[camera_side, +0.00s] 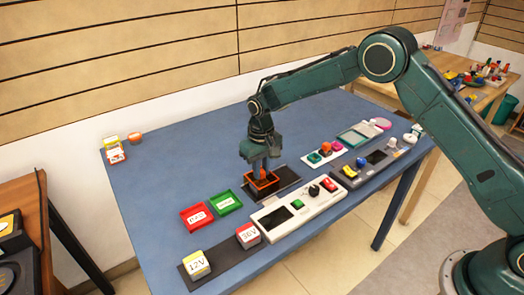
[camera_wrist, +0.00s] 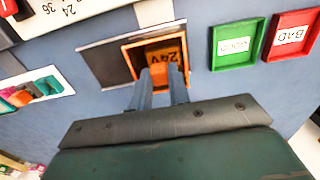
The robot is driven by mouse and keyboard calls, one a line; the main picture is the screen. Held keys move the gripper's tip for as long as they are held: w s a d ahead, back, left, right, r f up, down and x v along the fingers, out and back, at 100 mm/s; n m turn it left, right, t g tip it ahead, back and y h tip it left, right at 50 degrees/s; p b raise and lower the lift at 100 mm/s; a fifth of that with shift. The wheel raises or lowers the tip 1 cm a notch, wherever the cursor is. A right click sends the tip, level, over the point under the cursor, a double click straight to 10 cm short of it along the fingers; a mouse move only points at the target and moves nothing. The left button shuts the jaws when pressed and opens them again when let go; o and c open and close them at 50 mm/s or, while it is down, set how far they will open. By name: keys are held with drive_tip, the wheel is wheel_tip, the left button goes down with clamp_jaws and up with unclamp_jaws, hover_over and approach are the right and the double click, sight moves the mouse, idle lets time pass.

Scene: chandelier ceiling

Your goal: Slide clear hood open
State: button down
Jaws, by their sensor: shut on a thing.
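I cannot make out a clear hood for certain in either view. An open orange frame (camera_side: 262,183) stands on a dark plate (camera_side: 287,179) near the table's middle; the frame (camera_wrist: 128,58) and plate (camera_wrist: 97,62) also show in the wrist view. An orange block marked 24V (camera_wrist: 165,52) sits within the frame's outline. My gripper (camera_side: 260,172) points down into the frame. In the wrist view my gripper (camera_wrist: 160,70) has its two fingers close together at the block, with orange between their tips; it looks shut on the block. Their exact contact is partly hidden.
A red BAD tray (camera_side: 197,217) and green GOOD tray (camera_side: 225,202) lie to the left. A white control panel (camera_side: 298,207) is in front. A dark strip holds a 12V block (camera_side: 196,265) and a 36V block (camera_side: 248,235). The table's back left is mostly clear.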

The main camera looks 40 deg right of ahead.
drive_tip(key=d, duration=0.9)
drive_tip(key=shift+a, duration=0.1)
drive_tip(key=c, duration=1.3)
unclamp_jaws()
drive_tip(key=shift+r, duration=0.15)
wheel_tip(320, 180, up, 14)
drive_tip(key=shift+f, duration=0.2)
drive_tip(key=shift+r, duration=0.1)
drive_tip(key=shift+r, duration=2.4)
